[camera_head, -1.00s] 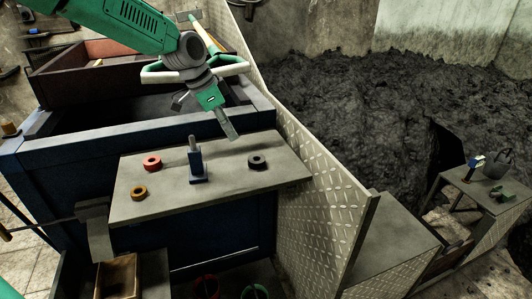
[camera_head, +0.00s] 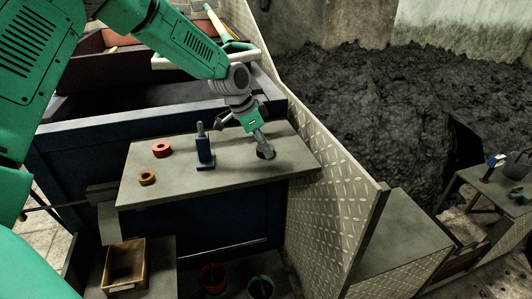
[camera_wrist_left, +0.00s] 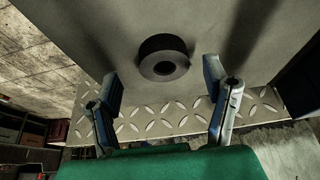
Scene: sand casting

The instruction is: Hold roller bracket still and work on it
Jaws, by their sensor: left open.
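A blue upright block with a grey post (camera_head: 205,152), probably the roller bracket, stands on the grey tabletop (camera_head: 165,183). My left gripper (camera_head: 264,147) is open and points down at a black ring on the right part of the tabletop, largely hidden by the fingers in the head view. In the left wrist view the black ring (camera_wrist_left: 163,62) lies just beyond and between the two open fingertips (camera_wrist_left: 163,82), with gaps on both sides. My right gripper is not in view.
A patterned metal plate wall (camera_head: 335,200) borders the tabletop on the right, with dark sand (camera_head: 365,105) beyond. A blue box frame (camera_head: 90,140) stands behind. A wooden box (camera_head: 126,265) and buckets (camera_head: 213,278) sit below the front edge.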

